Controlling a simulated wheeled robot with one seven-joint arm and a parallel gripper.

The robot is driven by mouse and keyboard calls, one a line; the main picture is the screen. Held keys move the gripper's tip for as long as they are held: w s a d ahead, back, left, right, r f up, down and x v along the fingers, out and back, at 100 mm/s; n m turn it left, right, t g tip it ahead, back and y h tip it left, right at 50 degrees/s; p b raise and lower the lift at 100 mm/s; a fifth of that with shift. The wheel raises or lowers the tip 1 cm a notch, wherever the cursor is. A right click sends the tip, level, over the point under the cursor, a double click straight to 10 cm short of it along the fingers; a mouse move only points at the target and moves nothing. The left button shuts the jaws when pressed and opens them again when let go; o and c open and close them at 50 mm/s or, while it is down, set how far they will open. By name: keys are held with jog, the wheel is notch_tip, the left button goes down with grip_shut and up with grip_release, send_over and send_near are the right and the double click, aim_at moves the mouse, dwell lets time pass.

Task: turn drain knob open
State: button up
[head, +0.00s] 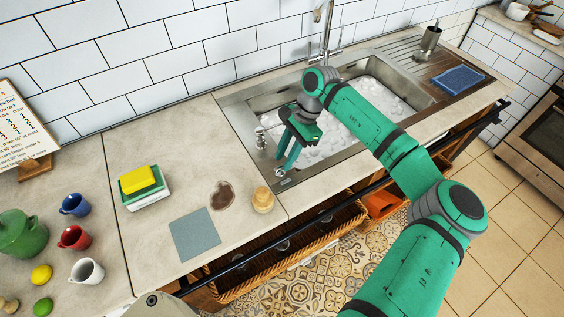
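The sink (236,106) is a steel basin full of white foam, set in the counter. A small metal knob (260,138) stands on the sink's left rim and looks like the drain knob. Whether it is turned open or closed is too small to tell. My gripper (283,150) hangs over the left end of the basin, just right of the knob, with its fingers pointing down and to the left. The fingers look apart, with nothing seen between them. I see no contact with the knob. The drain itself is hidden under the foam.
A faucet (326,40) rises behind the sink. Yellow and green sponges (140,180), a wooden item (263,200) and several mugs stand on the left counter.

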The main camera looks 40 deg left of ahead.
aim_at(280, 170)
jog(key=shift+x, duration=1.35)
grip_shut()
